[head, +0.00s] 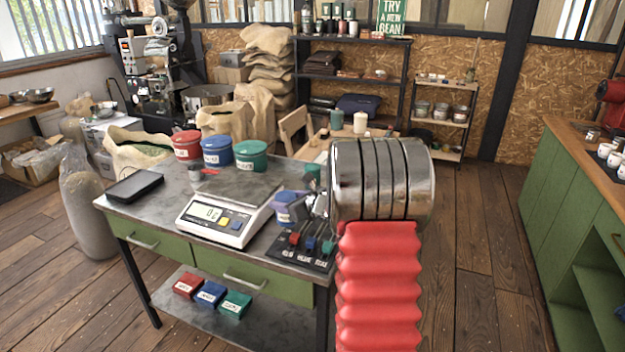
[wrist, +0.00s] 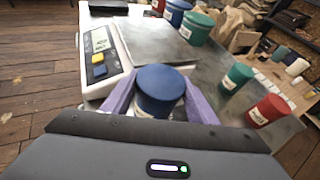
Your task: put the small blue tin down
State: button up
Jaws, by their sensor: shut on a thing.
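The small blue tin (wrist: 160,88) is upright between the purple fingers of my gripper (wrist: 147,108) in the wrist view. The fingers are shut on its sides. In the head view the blue tin (head: 287,197) shows partly at my gripper (head: 290,212), just right of the scale (head: 215,225). I cannot tell whether its base touches the table (head: 150,217). A small green tin (wrist: 236,78) and a small red tin (wrist: 268,110) stand to its right in the wrist view. In the head view my arm hides the red one.
Large red (head: 187,146), blue (head: 217,152) and green (head: 250,156) tins stand at the table's back. A switch panel (head: 302,248) lies near the front right edge. A black flat case (head: 135,186) lies at left. Small boxes (head: 210,293) sit on the lower shelf.

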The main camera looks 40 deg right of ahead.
jog(key=s+a+f+n+y, duration=0.1)
jog(key=s+a, duration=0.1)
jog(key=a, duration=0.9)
jog(key=s+a+f+n+y, duration=0.1)
jog(key=s+a, duration=0.2)
jog(key=a, duration=0.9)
jog(key=s+a+f+n+y, duration=0.1)
jog(key=s+a+y, duration=0.1)
jog(key=a, duration=1)
jog(key=shift+s+a+f+n+g, duration=0.15)
jog(key=shift+s+f+n+g, duration=0.2)
jog(key=shift+s, duration=0.2)
jog(key=shift+s, duration=0.1)
